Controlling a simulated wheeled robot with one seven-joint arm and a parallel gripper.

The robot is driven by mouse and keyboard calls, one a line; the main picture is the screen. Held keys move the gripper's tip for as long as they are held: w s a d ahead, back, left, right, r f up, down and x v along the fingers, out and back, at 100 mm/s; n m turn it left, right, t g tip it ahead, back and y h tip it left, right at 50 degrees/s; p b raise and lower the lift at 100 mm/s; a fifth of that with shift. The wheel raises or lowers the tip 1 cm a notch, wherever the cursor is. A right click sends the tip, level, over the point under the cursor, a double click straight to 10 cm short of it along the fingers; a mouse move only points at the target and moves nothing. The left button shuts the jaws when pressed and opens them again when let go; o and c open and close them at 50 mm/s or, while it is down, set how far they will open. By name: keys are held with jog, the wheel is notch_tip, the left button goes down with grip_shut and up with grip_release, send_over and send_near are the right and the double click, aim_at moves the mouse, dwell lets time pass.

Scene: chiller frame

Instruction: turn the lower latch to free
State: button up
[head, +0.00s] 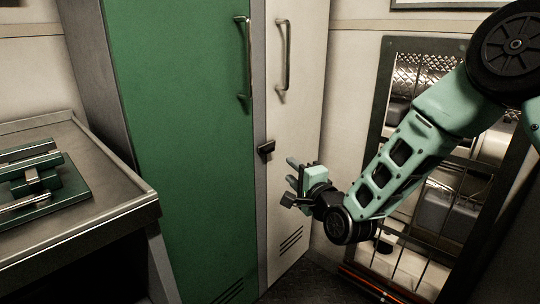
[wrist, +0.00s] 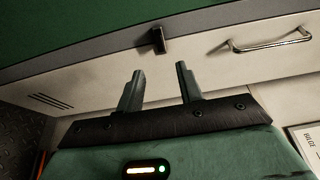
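One small dark latch (head: 266,148) sits on the grey strip between the green door and the white door, below the door handles. It also shows in the wrist view (wrist: 158,40), just beyond my fingertips and roughly in line with the gap between them. No second latch is in view. My gripper (head: 291,172) is in front of the white door, a little right of and below the latch in the head view. In the wrist view its two fingers (wrist: 160,72) are apart with nothing between them. They do not appear to touch the latch.
The green door (head: 185,140) and white door (head: 300,75) are closed, each with a vertical bar handle. A metal bench (head: 110,190) with a green fixture stands at left. A dark-framed opening with wire mesh (head: 435,65) is at right, behind my arm.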

aim_at(269, 151)
jog(key=b+x, duration=0.1)
jog(key=x, duration=1.3)
grip_shut()
